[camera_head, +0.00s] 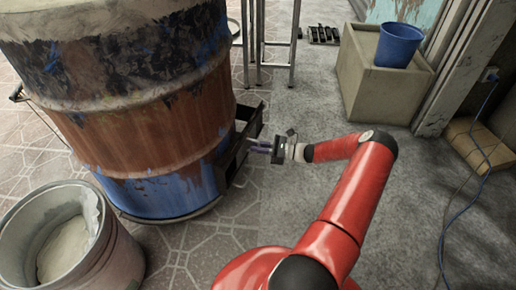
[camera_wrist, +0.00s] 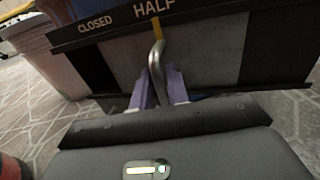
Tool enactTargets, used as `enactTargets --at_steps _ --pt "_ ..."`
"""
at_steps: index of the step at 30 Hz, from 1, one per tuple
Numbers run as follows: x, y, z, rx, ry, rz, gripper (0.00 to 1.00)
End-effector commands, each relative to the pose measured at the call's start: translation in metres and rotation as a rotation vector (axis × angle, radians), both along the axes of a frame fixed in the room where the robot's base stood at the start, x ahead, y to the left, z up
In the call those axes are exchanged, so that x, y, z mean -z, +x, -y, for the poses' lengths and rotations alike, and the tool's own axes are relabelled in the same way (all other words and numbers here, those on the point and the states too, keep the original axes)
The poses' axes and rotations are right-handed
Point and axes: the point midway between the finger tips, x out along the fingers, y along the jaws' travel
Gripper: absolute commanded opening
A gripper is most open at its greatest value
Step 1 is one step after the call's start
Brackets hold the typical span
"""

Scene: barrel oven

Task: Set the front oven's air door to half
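The front oven is the large rusty barrel (camera_head: 140,120) with blue paint, on the left in the head view. A dark air-door box (camera_head: 240,140) sticks out low on its right side. In the wrist view the air-door panel (camera_wrist: 215,55) carries the labels CLOSED and HALF. A bent metal handle (camera_wrist: 157,60) stands below HALF, in line with a yellow mark (camera_wrist: 158,30). My gripper (camera_head: 262,147) is at the air door. Its two purple fingers (camera_wrist: 162,85) sit close on both sides of the handle and appear shut on it. Their exact contact is partly hidden.
A metal bucket (camera_head: 112,262) stands at the barrel's lower left. A metal-legged stand (camera_head: 293,45) is behind it. A blue bucket (camera_head: 398,45) sits on a concrete block (camera_head: 375,88) at the back right. A blue cable (camera_head: 470,190) lies at the right.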

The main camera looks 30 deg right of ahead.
Motion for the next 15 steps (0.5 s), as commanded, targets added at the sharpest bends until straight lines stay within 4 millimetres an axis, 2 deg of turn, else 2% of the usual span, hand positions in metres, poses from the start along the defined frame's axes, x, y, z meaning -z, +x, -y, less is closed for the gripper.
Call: enactTargets --at_steps 2,10,15 --pt "0.0 0.0 0.0 0.0 0.0 0.0 0.26" --pt "0.0 -0.001 0.0 0.0 0.0 0.001 0.26" --pt "-0.001 -0.011 0.014 0.002 -0.002 0.001 0.26"
